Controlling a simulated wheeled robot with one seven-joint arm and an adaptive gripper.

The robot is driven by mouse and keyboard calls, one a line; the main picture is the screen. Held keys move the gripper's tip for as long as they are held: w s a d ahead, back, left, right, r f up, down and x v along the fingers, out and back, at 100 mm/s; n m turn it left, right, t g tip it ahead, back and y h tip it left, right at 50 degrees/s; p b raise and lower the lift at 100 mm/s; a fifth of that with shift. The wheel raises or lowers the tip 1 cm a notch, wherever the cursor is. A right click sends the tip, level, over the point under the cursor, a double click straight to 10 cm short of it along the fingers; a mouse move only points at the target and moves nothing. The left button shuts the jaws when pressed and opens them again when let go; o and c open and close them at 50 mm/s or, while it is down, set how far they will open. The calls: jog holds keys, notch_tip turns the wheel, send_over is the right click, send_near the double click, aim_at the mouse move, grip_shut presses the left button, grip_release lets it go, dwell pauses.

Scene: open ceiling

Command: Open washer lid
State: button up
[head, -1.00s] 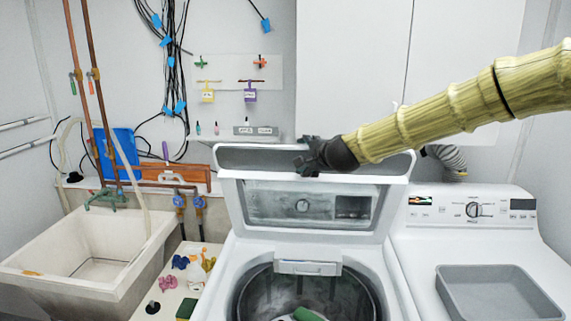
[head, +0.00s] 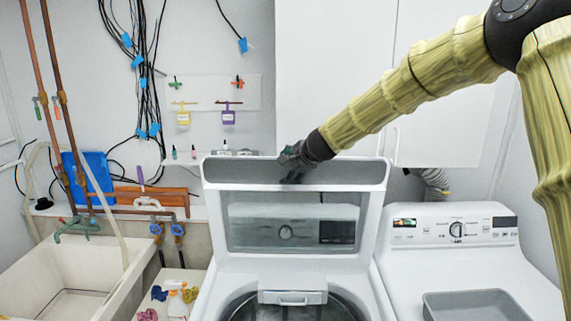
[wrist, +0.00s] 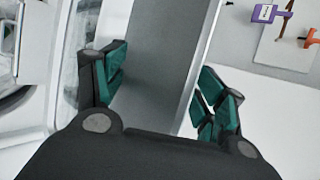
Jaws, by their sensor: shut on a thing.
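The washer lid (head: 375,174) is white with a window and a grey strip along its top. It stands raised above the washer (head: 225,275), close to upright, with the tub opening showing below it. My gripper (head: 290,163) is at the lid's top edge, a little left of its middle. In the wrist view the lid's edge strip (wrist: 155,60) runs between the two teal-padded fingers of my gripper (wrist: 162,85), one finger on each side. The gripper is shut on the lid.
A white dryer (head: 408,262) with a grey tray (head: 475,305) on top stands at the right. A sink (head: 95,270) with pipes is at the left. Cabinets (head: 335,70) hang behind the lid.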

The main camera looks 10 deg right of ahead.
jog(key=shift+w+d+f, duration=0.1)
jog(key=shift+w+d, duration=0.15)
jog(key=shift+d, duration=0.15)
jog(key=o, duration=0.7)
jog(key=shift+o, duration=1.2)
jog(key=shift+w+a+f, duration=0.1)
jog(key=shift+w+f, duration=0.05)
jog(key=shift+w, duration=0.3)
jog(key=shift+s+r, duration=0.15)
jog(key=shift+r, duration=0.05)
jog(key=shift+c, duration=0.4)
jog(key=shift+s+d+r, duration=0.2)
jog(key=shift+c, duration=0.7)
jog(key=v, duration=0.9)
jog(key=shift+s, duration=0.25)
jog(key=c, duration=0.5)
jog(key=shift+v, duration=1)
jog(key=shift+a, duration=0.15)
